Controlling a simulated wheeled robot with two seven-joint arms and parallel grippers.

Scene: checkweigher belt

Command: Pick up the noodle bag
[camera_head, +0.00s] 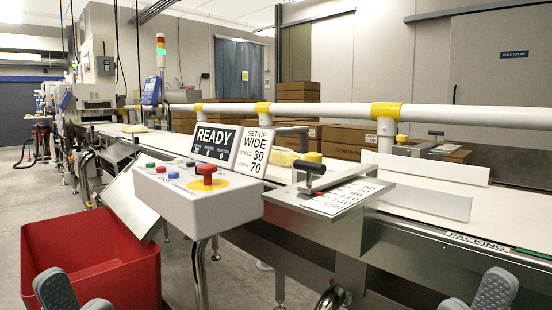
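A yellow packet (283,156), which looks like a noodle bag, lies on the belt behind the set-up sign. The sign and the yellow-knobbed guide handle partly hide it. A second small pale yellow packet (135,128) lies farther up the belt at the left; I cannot tell which one is the noodle bag. My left gripper (78,297) is at the bottom left, in front of the red bin, with its fingers apart and nothing between them. My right gripper (473,299) is at the bottom right, fingers apart and empty. Both are well short of the packets.
A control box (190,200) with a red emergency button stands before the belt. A red bin (90,255) is at the left. A lever-topped scale plate (328,196), white guide plates (425,197) and a white rail (345,111) edge the belt. Cartons (345,141) are behind.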

